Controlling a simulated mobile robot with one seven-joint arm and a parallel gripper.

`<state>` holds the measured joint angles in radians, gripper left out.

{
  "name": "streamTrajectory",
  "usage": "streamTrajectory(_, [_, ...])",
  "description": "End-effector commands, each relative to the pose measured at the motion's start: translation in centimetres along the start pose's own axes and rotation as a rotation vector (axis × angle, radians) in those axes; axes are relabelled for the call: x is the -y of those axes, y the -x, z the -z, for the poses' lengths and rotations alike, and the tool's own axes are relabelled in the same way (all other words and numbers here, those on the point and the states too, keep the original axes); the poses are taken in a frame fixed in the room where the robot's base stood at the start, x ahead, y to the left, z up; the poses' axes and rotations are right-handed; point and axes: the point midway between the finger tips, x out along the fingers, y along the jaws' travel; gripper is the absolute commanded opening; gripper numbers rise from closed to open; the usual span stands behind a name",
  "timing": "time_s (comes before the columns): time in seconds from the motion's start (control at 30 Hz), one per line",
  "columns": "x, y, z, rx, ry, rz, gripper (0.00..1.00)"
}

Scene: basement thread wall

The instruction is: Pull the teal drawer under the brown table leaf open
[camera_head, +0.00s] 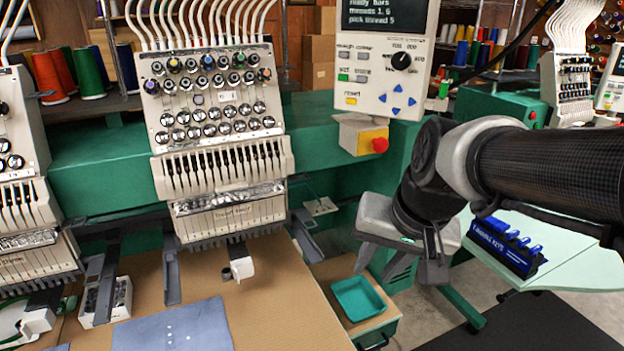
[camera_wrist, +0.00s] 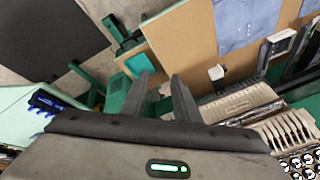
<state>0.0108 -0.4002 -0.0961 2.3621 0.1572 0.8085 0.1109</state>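A green drawer front (camera_head: 381,333) with a dark handle (camera_head: 377,343) is low at the bottom centre of the head view, beside the brown table leaf (camera_head: 285,305). A small teal tray (camera_head: 358,298) sits in the brown area just behind that front. My gripper (camera_head: 398,265) is above and right of the tray, pointing down. In the wrist view its two fingers (camera_wrist: 160,82) are apart with nothing between them. I cannot tell how far the drawer stands out.
A multi-needle embroidery machine (camera_head: 215,120) stands behind the leaf. A control panel with a red knob (camera_head: 380,145) is left of my arm. A black mat (camera_head: 530,325) lies on the floor.

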Motion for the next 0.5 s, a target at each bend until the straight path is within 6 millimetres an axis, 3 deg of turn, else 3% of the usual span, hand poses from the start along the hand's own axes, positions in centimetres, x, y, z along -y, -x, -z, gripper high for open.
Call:
streamTrajectory(0.03, [-0.9,-4.0,0.7,0.038,-0.088,0.002,0.28])
streamTrajectory(0.17, [-2.9,-11.2,3.3,0.089,-0.313,-0.003,0.28])
streamTrajectory(0.3, [-6.6,-19.9,5.2,0.124,-0.551,-0.047,0.28])
streamTrajectory(0.4, [-9.7,-25.7,5.8,0.133,-0.702,-0.094,0.28])
streamTrajectory(0.5, [-12.5,-30.2,5.9,0.132,-0.814,-0.14,0.28])
